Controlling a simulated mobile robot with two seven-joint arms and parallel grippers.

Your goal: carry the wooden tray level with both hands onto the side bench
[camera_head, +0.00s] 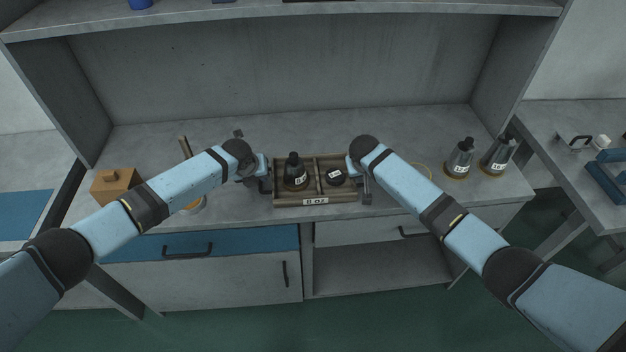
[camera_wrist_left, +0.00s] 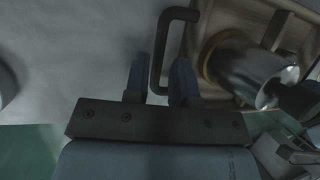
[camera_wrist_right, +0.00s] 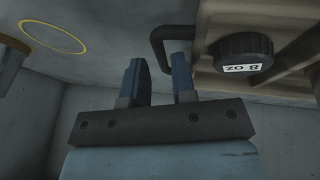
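The wooden tray (camera_head: 285,203) stands on the workbench with an "8 oz" label on its front. A dark bottle (camera_head: 295,178) stands in its left compartment, and a black-capped object (camera_head: 334,177) is in its right one. My left gripper (camera_head: 263,178) is at the tray's left end; in the left wrist view its fingers (camera_wrist_left: 160,85) stand apart on either side of a black handle (camera_wrist_left: 157,55). My right gripper (camera_head: 360,181) is at the right end; in the right wrist view its fingers (camera_wrist_right: 158,80) are apart around the other handle (camera_wrist_right: 158,45).
Two bottles (camera_head: 460,160) stand on the bench to the right, near a yellow ring (camera_head: 424,170). A bench (camera_head: 560,150) at the far right holds blue items; a surface with a blue mat (camera_head: 22,212) is at the far left.

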